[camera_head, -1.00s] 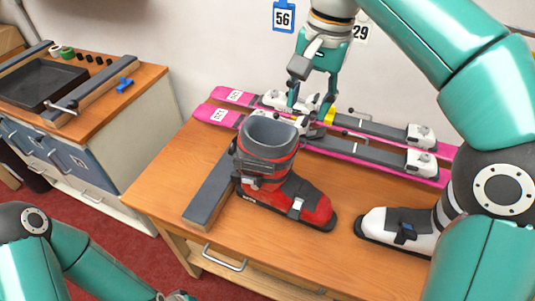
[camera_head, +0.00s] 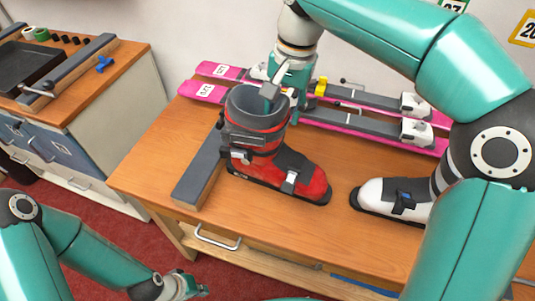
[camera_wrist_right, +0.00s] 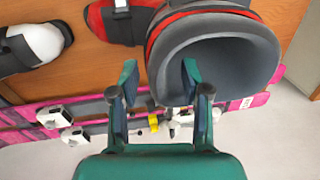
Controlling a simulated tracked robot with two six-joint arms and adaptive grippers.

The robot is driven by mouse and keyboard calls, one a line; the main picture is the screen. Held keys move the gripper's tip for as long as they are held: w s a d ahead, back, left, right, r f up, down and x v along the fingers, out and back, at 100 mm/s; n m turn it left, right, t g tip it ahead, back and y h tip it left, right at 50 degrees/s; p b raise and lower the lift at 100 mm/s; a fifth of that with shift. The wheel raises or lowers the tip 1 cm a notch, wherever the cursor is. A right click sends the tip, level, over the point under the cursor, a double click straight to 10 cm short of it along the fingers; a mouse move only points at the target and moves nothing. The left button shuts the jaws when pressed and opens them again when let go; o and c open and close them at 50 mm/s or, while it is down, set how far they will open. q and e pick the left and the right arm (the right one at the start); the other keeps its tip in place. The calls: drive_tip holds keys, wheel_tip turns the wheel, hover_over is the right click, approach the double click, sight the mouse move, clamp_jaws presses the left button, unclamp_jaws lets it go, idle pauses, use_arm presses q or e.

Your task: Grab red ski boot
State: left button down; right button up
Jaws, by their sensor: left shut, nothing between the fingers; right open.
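The red ski boot (camera_head: 312,180) stands upright on the wooden bench, with its dark grey cuff open at the top and its toe pointing right. In the right wrist view its cuff (camera_wrist_right: 225,60) fills the upper right. My right gripper (camera_head: 273,92) is open and empty at the back of the cuff. In the right wrist view, one finger of the right gripper (camera_wrist_right: 160,78) overlaps the cuff opening and the other is left of the cuff. I cannot tell whether either touches. My left gripper (camera_head: 190,288) is shut and empty, low at the left, away from the bench.
Pink skis (camera_head: 365,134) with bindings lie behind the boot. A white boot (camera_head: 372,194) stands to the right, partly behind my right arm. A grey bar (camera_head: 197,180) lies just left of the red boot. A side cabinet (camera_head: 75,110) stands at the left.

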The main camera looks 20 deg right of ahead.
hover_over(280, 147)
drive_tip(key=f, duration=0.5)
drive_tip(key=shift+w+d, duration=0.1)
drive_tip(key=shift+w, duration=0.25)
drive_tip(key=shift+r, duration=0.1)
clamp_jaws()
drive_tip(key=shift+r, duration=0.1)
